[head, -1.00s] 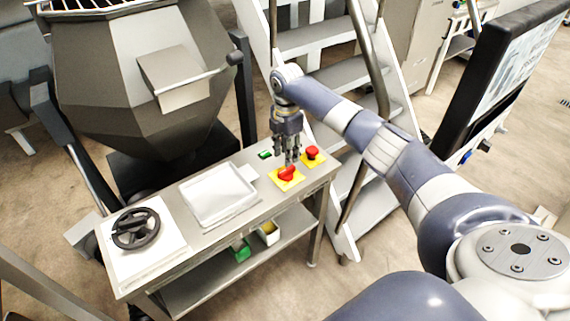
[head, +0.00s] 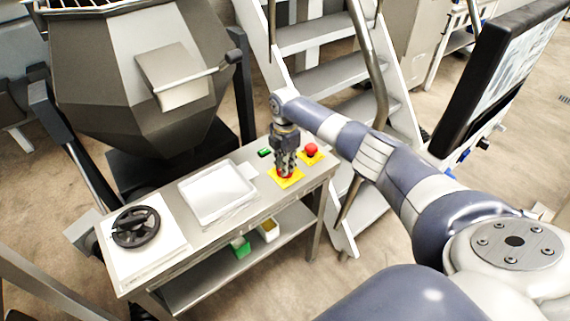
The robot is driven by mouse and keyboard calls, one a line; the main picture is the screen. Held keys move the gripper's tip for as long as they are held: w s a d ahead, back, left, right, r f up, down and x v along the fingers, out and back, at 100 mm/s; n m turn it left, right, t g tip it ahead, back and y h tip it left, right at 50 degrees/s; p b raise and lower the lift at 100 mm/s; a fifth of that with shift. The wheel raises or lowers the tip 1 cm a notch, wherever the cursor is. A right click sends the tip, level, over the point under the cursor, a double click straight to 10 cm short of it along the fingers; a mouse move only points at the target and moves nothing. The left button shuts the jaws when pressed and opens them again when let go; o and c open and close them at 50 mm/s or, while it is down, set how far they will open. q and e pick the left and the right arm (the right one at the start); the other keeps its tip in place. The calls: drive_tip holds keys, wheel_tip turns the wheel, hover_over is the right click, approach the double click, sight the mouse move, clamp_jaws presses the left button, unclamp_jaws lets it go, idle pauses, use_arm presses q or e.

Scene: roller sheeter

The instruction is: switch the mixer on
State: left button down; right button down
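The mixer (head: 130,75) is a large grey faceted hopper at the upper left. In front of it, a steel table carries a red rotary switch (head: 285,175) on a yellow plate (head: 291,181). My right gripper (head: 285,170) points down over this switch, with its fingers around the red knob. The fingers hide most of the knob, and I cannot tell whether they grip it. A red mushroom button (head: 311,149) on its own yellow plate sits just right of the gripper. A small green button (head: 264,152) lies to its left. My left gripper is not in view.
The steel table (head: 255,207) also bears a white tray (head: 217,193) and a black handwheel (head: 136,228) on a white panel. Grey stairs with a handrail (head: 372,70) stand close behind my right arm.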

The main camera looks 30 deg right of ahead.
drive_tip(key=shift+m, duration=0.4)
drive_tip(key=shift+r+m+p, duration=0.1)
drive_tip(key=shift+m+p, duration=0.55)
drive_tip(key=shift+m, duration=0.25)
drive_tip(key=shift+m+p, duration=0.35)
drive_tip(key=shift+m, duration=0.65)
drive_tip(key=m+p, duration=0.2)
drive_tip(key=m, duration=0.4)
drive_tip(key=shift+w, duration=0.15)
drive_tip(key=m+p, duration=0.1)
drive_tip(key=m, duration=0.2)
drive_tip(key=shift+d+m, duration=0.1)
drive_tip(key=shift+m, duration=0.3)
drive_tip(key=shift+w+d+m+p, duration=0.1)
drive_tip(key=shift+m+p, duration=0.25)
drive_tip(key=shift+m, duration=1.55)
drive_tip(key=c, duration=1.6)
unclamp_jaws()
